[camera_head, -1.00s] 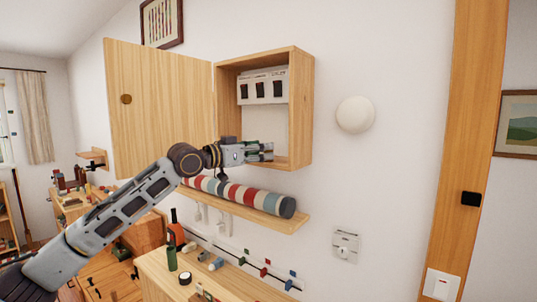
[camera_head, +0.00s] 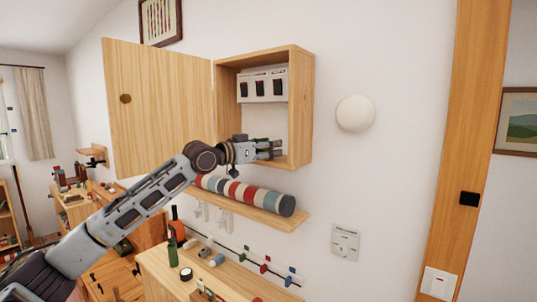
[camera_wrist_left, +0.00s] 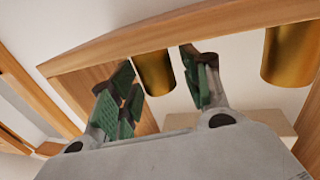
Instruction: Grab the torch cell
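Two brass-coloured cylinders show in the left wrist view, and they look like torch cells. One torch cell (camera_wrist_left: 155,73) shows in the gap between my left gripper's fingers, closer to the finger at left. The other cylinder (camera_wrist_left: 291,52) is at the right edge, outside the fingers. A wooden edge hides one end of each. My left gripper (camera_head: 270,149) is open, with green finger pads, at the lower part of the open wall cabinet (camera_head: 301,110). No grip on a cell shows. I cannot make out the cells in the head view. My right gripper is out of view.
The cabinet door (camera_head: 158,105) stands open to the left. A white panel with black switches (camera_head: 262,86) is inside, above the gripper. A striped roll (camera_head: 245,194) lies on a shelf (camera_head: 281,220) just below. A round white fixture (camera_head: 355,113) is on the wall at right.

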